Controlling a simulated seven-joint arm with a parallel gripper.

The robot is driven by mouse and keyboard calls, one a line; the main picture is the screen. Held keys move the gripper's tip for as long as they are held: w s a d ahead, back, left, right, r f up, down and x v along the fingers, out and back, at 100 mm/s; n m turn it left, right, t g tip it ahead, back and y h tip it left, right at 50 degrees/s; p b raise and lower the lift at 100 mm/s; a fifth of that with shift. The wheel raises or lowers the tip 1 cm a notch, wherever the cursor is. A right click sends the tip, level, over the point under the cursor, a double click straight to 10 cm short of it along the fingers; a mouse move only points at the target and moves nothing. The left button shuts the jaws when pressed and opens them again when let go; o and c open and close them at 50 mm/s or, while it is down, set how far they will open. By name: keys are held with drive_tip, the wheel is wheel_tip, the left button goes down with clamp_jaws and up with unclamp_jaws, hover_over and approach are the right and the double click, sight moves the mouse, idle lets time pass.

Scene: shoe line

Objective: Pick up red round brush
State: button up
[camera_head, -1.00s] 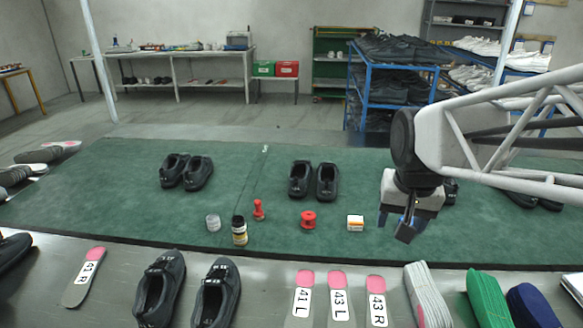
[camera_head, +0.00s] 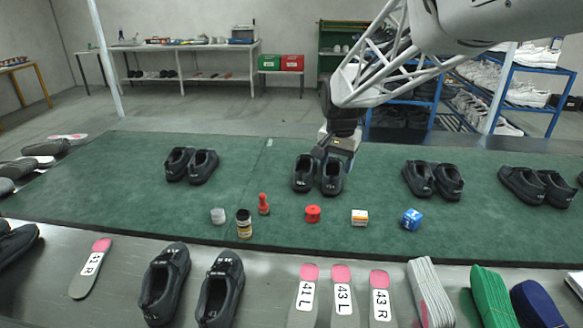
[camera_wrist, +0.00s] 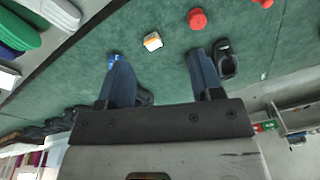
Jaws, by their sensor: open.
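Two red things stand on the green mat (camera_head: 120,205). One is pawn-shaped with a round knob (camera_head: 263,204); the other is a squat, spool-like piece (camera_head: 313,214) to its right. I cannot tell for sure which is the brush. In the wrist view the spool-like piece (camera_wrist: 197,19) lies ahead near the top, and the pawn-shaped one (camera_wrist: 264,3) is cut by the top edge. My gripper (camera_head: 320,153) is open and empty above the middle pair of black shoes, farther back than both red pieces. Its two blue fingers (camera_wrist: 158,57) are spread apart.
A clear jar (camera_head: 218,215), a dark bottle (camera_head: 244,224), an orange-white box (camera_head: 359,217) and a blue box (camera_head: 411,218) stand in the same row. Black shoes (camera_head: 332,176) sit behind. Insoles and more shoes line the metal front edge. The mat's left part is mostly clear.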

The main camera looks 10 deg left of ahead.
drive_tip(key=w+a+f+m, duration=0.1)
drive_tip(key=w+a+f, duration=0.9)
drive_tip(key=w+a, duration=0.25)
drive_tip(key=m+g, duration=0.1)
drive_tip(key=m, duration=0.1)
hover_over(262, 194)
wheel_tip(262, 194, down, 14)
drive_tip(key=shift+s+d+f, duration=0.15)
drive_tip(key=shift+f, duration=0.25)
drive_tip(key=shift+f, duration=1.3)
drive_tip(key=shift+f, duration=2.6)
